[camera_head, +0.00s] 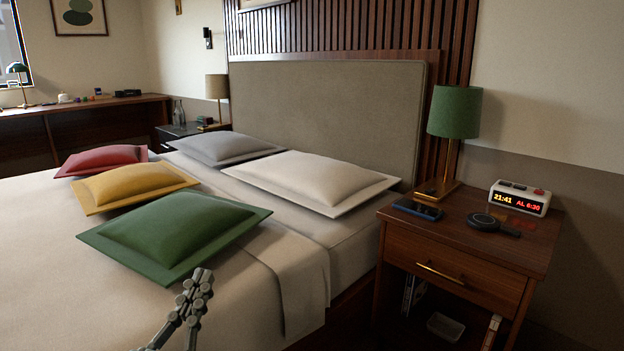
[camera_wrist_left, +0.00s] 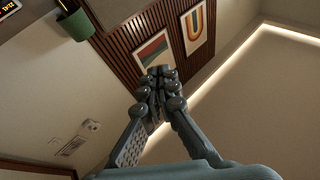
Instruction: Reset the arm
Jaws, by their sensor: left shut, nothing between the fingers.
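My left gripper (camera_head: 196,290) shows at the lower middle of the head view, over the edge of the bed (camera_head: 60,260) and just in front of the green pillow (camera_head: 172,232). In the left wrist view its fingers (camera_wrist_left: 160,88) meet at the tips, shut with nothing between them. That view looks up past the fingers to the slatted wall panel, two framed pictures and the ceiling. My right gripper is in neither view.
Several pillows lie on the bed. A desk (camera_head: 90,110) stands at the far left.

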